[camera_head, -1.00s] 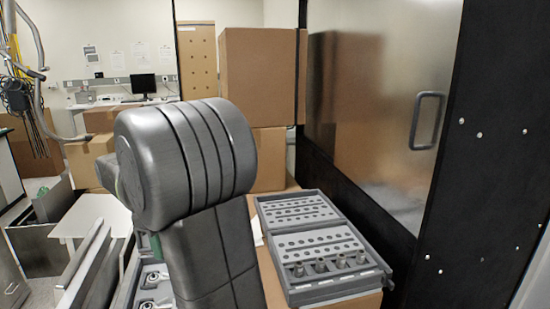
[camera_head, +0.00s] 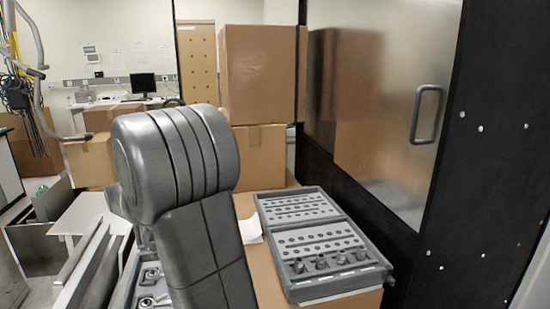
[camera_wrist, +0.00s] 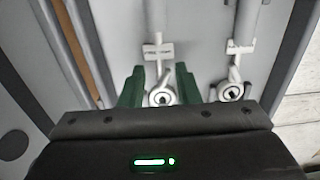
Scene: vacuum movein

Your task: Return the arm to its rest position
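My arm (camera_head: 185,165) stands large and grey in the head view, left of centre, with a rounded joint at its top. It hides part of the area behind it. In the wrist view, the two green fingers of my gripper (camera_wrist: 159,84) are spread apart, with a gap between them. A metal fitting with a round end (camera_wrist: 162,96) shows between the fingers. I see no finger closed on it, and I cannot tell how far beyond the fingertips it lies. In the head view the fingers are not visible.
A grey tray (camera_head: 333,291) with rows of holes and several metal fittings rests on a cardboard box right of my arm. Stacked boxes (camera_head: 258,75) stand behind. A metal door with a handle (camera_head: 427,113) is at right. A second fitting (camera_wrist: 231,92) lies right of my fingers.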

